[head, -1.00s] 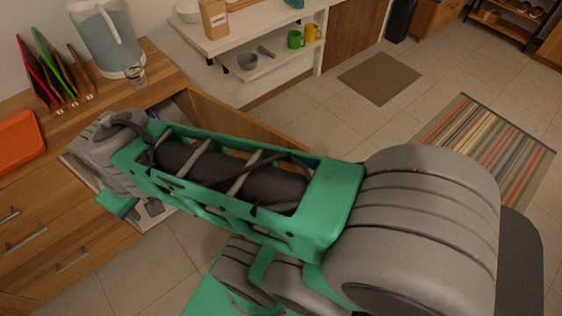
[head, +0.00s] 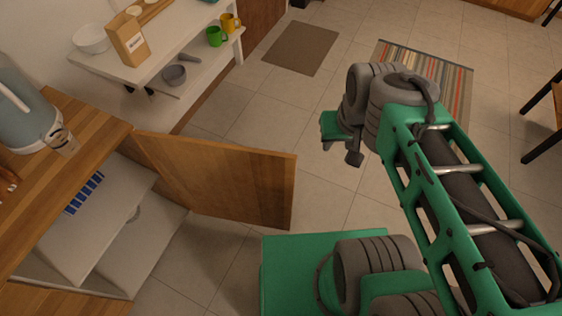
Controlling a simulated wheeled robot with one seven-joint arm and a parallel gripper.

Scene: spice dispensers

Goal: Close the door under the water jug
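The water jug (head: 30,108) stands on the wooden counter at the left edge, with a glass (head: 61,141) beside it. Under it, the wooden cabinet door (head: 222,182) stands wide open, sticking out from the counter into the room. The cabinet (head: 95,225) behind it shows a pale interior with a blue-marked white item inside. My gripper (head: 340,150) is in the air to the right of the door's free edge, apart from it. Its fingers are small and partly hidden by the wrist, so their opening is unclear.
A white shelf unit (head: 150,68) with a paper bag, bowls, and green and yellow mugs stands behind the door. A brown mat (head: 301,48) and a striped rug (head: 440,78) lie on the tiled floor. A dark-legged piece of furniture (head: 545,120) is at the right.

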